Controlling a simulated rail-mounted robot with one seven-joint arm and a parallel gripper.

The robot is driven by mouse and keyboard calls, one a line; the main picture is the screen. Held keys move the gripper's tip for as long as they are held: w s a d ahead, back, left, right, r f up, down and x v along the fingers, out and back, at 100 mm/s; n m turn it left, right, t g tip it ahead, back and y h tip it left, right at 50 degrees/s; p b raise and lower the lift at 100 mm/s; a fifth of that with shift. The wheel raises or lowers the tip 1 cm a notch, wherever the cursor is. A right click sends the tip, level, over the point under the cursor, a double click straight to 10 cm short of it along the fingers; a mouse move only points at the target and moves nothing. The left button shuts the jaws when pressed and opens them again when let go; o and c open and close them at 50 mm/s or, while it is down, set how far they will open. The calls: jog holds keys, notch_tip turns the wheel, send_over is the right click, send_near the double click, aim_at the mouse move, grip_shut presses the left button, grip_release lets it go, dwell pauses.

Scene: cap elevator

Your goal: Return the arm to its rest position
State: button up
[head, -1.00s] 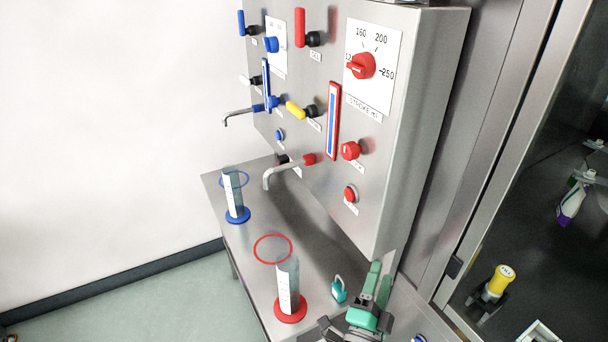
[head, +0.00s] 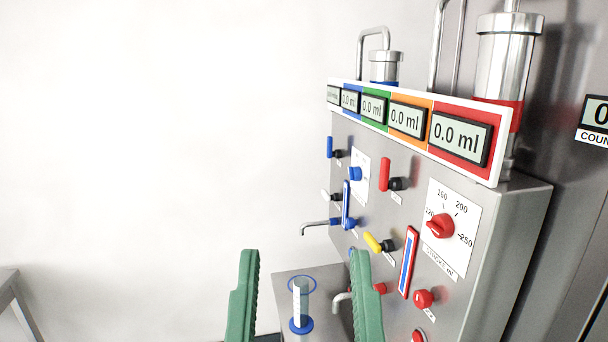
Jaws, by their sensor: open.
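My gripper (head: 305,272) shows at the bottom middle of the head view. Its two green fingers point up and stand wide apart, with nothing held between them. The right finger covers part of the panel's lower left side and the table behind it. The fingers appear in front of the steel control panel (head: 510,240); I cannot tell how far from it they are. The rest of my arm is out of view.
A cylinder with a blue base (head: 301,322) stands on the steel table (head: 277,285), seen between the fingers. The panel carries a red dial (head: 440,226), several levers and a display strip (head: 418,118). Another table edge (head: 12,300) is at far left. White wall fills the left.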

notch_tip(320, 180, up, 30)
jog(key=p, duration=2.6)
jog(key=shift+a+f, duration=0.15)
jog(key=shift+a, duration=0.05)
jog(key=shift+f, duration=0.1)
